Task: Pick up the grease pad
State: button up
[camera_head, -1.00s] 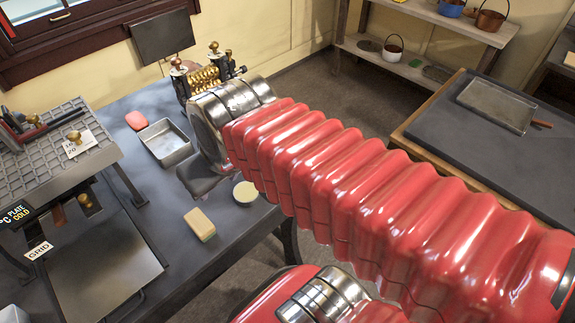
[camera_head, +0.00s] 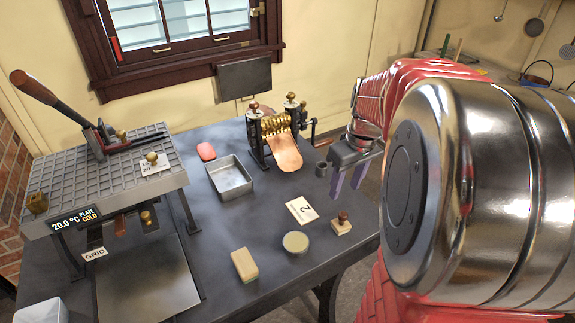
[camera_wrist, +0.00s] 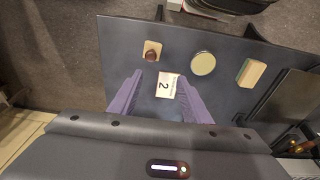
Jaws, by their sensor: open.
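No label marks the grease pad. The likeliest candidates are a tan block (camera_head: 244,264) at the table's front and a round pale-topped tin (camera_head: 295,242) to its right. In the wrist view the block (camera_wrist: 250,73) shows a greenish side, and the tin (camera_wrist: 203,64) lies nearer my fingers. My gripper (camera_head: 347,186) is open and empty, its purple fingers pointing down over the table's right part. In the wrist view my gripper (camera_wrist: 162,88) has a card marked 2 (camera_wrist: 166,86) between its fingers, below them. It touches neither candidate.
A small wooden stamp with a dark knob (camera_head: 341,226) stands beside the card. The brass roller machine (camera_head: 274,135) with a copper chute, a metal tray (camera_head: 230,178) and a red rounded piece (camera_head: 206,152) are behind. A gridded plate stand (camera_head: 110,170) fills the left.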

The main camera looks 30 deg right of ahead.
aim_at(343, 214)
jog(key=d, duration=0.1)
jog(key=d+f, duration=0.1)
jog(key=shift+s+d+f, duration=0.1)
jog(key=shift+s+d, duration=0.05)
jog(key=shift+d, duration=0.2)
jog(key=shift+f, duration=0.1)
jog(key=f, duration=0.5)
jog(key=w+f, duration=0.1)
jog(key=f, duration=0.2)
jog(key=shift+f, duration=0.2)
jog(key=shift+f, duration=0.1)
jog(key=shift+w+f, duration=0.25)
jog(key=shift+f, duration=1)
jog(key=shift+w+f, duration=0.2)
jog(key=shift+f, duration=1)
jog(key=shift+c, duration=0.5)
grip_shut()
